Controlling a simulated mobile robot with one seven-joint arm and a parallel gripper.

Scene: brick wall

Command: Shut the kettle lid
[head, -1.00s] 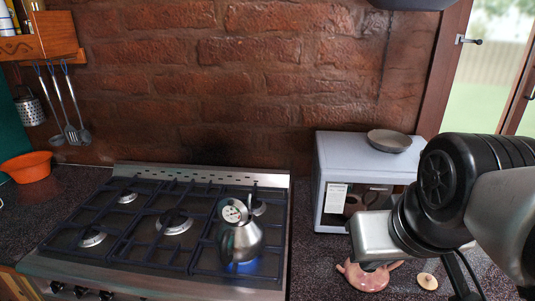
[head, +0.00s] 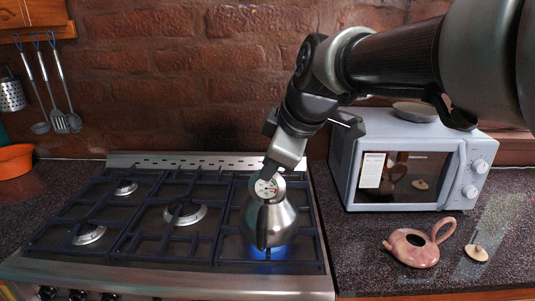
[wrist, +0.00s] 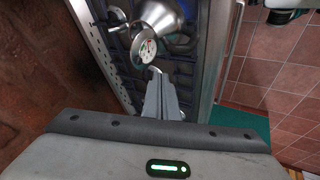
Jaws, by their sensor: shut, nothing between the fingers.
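The silver kettle (head: 268,222) stands on the right side of the gas stove over a blue flame. Its lid (head: 267,187), a round disc with a dial-like face, is tilted up, with the face towards the head camera. In the wrist view the lid (wrist: 146,48) stands beside the kettle body (wrist: 172,18). My gripper (head: 270,170) is shut and empty, its tips at the lid's upper edge from behind. In the wrist view my gripper (wrist: 155,72) points at the lid's rim. I cannot tell whether it touches; the handle is mostly hidden.
The stove grates (head: 130,215) are otherwise clear. To the right are a microwave (head: 400,165) with a grey bowl (head: 415,111) on top, a pinkish teapot (head: 412,247) and a small loose lid (head: 477,252). The brick wall (head: 190,80) rises close behind the stove.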

